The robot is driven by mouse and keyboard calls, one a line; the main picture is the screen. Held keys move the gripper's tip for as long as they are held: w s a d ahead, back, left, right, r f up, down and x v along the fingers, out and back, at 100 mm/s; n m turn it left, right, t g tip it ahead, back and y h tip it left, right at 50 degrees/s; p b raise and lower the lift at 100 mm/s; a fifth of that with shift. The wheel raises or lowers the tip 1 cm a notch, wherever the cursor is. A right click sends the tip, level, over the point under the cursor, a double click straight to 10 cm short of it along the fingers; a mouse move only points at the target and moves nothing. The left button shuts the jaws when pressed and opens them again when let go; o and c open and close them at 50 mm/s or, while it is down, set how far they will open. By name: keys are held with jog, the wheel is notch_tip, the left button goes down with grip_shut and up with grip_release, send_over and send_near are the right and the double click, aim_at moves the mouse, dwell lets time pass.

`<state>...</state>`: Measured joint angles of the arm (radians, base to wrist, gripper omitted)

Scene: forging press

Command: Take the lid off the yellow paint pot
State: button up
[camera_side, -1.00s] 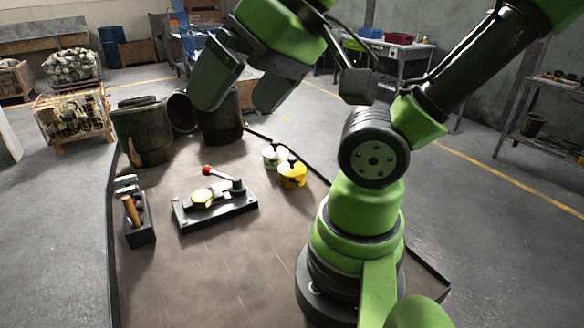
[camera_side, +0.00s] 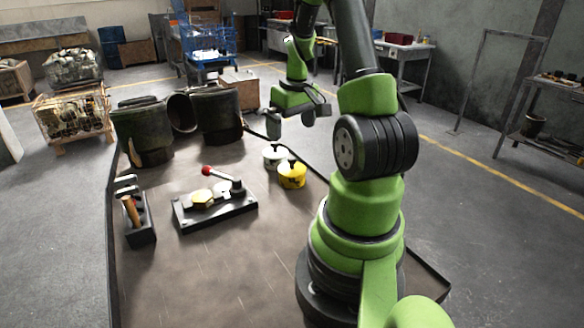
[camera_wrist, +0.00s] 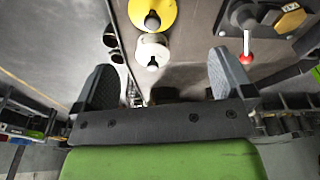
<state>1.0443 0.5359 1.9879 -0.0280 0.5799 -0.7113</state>
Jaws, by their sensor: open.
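The yellow paint pot (camera_side: 293,181) stands on the brown table in the side view, left of my arm's base. In the wrist view its round yellow lid (camera_wrist: 140,8) is at the top edge, partly cut off, with a black knob (camera_wrist: 152,20). The lid sits on the pot. My gripper (camera_side: 290,128) is open and empty, above and behind the pots in the side view. In the wrist view its two fingers (camera_wrist: 163,60) are spread wide, below the yellow lid in the picture and apart from it.
A white pot (camera_side: 270,163) stands against or very near the yellow one; its black knob shows between my fingers in the wrist view. A fixture with a red-knobbed lever (camera_side: 214,208) and a tool holder (camera_side: 141,232) stand left. Dark barrels (camera_side: 145,130) stand behind. The front table is clear.

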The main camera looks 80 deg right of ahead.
send_over(292, 158)
jog(key=f, duration=0.4)
jog(key=shift+s+a+f, duration=0.3)
jog(key=shift+f, duration=0.1)
jog(key=shift+w+d+f, duration=0.15)
jog(key=shift+f, duration=1.35)
jog(key=shift+w+d+f, duration=0.15)
jog(key=shift+f, duration=1.3)
jog(key=c, duration=1)
